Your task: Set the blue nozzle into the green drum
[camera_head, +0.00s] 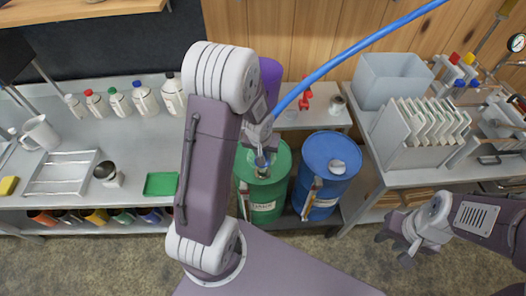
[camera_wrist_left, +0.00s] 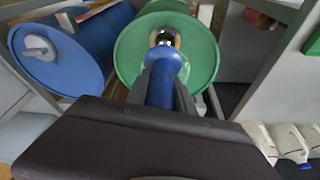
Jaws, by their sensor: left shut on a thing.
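The green drum (camera_head: 268,195) stands upright below my left arm; its round lid (camera_wrist_left: 130,50) fills the upper middle of the left wrist view. My left gripper (camera_head: 261,148) is over the drum's top, shut on the blue nozzle (camera_wrist_left: 163,85). The nozzle points at the lid, and a shiny metal part (camera_wrist_left: 165,36) shows just beyond its blue collar. I cannot tell whether its tip is inside the opening or just above it. In the head view the arm and gripper hide much of the nozzle. My right gripper (camera_head: 398,247) hangs empty and open at the lower right.
A blue drum (camera_head: 326,165) stands close beside the green drum, to its right. A blue hose (camera_head: 345,55) runs from the upper right towards my left gripper. Workbenches with bottles (camera_head: 145,98) and a filter rack (camera_head: 425,130) flank the drums.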

